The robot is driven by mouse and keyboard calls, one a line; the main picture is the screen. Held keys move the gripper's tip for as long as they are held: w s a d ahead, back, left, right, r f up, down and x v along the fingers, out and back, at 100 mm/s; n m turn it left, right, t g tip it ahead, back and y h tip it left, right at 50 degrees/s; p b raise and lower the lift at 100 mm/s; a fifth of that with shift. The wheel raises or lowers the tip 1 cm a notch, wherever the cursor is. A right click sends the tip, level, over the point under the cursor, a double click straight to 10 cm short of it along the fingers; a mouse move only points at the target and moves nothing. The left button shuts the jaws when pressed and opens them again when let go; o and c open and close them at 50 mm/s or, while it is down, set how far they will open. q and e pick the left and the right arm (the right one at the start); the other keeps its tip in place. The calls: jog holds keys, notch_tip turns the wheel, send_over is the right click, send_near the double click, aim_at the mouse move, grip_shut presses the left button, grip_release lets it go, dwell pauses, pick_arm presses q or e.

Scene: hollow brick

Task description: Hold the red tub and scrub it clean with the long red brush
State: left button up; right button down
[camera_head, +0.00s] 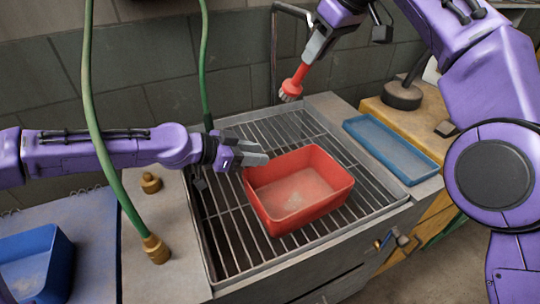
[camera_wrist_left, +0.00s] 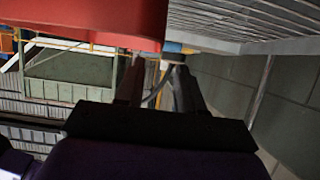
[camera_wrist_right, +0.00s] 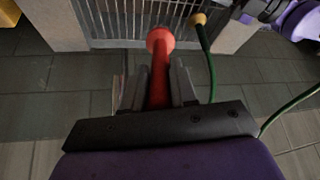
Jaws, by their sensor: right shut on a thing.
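The red tub (camera_head: 325,200) sits upright on the metal grate, with a pale dirty patch on its inside floor. My left gripper (camera_head: 255,158) is at the tub's back left corner, fingers apart. In the left wrist view the fingers (camera_wrist_left: 160,72) show a gap, with the tub (camera_wrist_left: 90,20) close by; I cannot tell whether they touch it. My right gripper (camera_head: 321,42) is shut on the long red brush (camera_head: 300,74) and holds it above the back of the grate, pale bristles down. The brush also shows between the fingers in the right wrist view (camera_wrist_right: 159,75).
The sink grate (camera_head: 225,222) lies under the tub. A blue tray (camera_head: 390,148) lies to its right and a blue bin (camera_head: 58,262) stands at the lower left. A green hose (camera_head: 95,130) with a brass end hangs in front of my left arm.

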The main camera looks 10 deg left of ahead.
aim_at(280, 156)
pick_arm(q)
jog(key=x, duration=0.7)
jog(key=shift+d, duration=0.1)
jog(key=shift+w, duration=0.1)
grip_shut()
jog(key=o, duration=0.7)
grip_release()
grip_shut()
dwell(0.5)
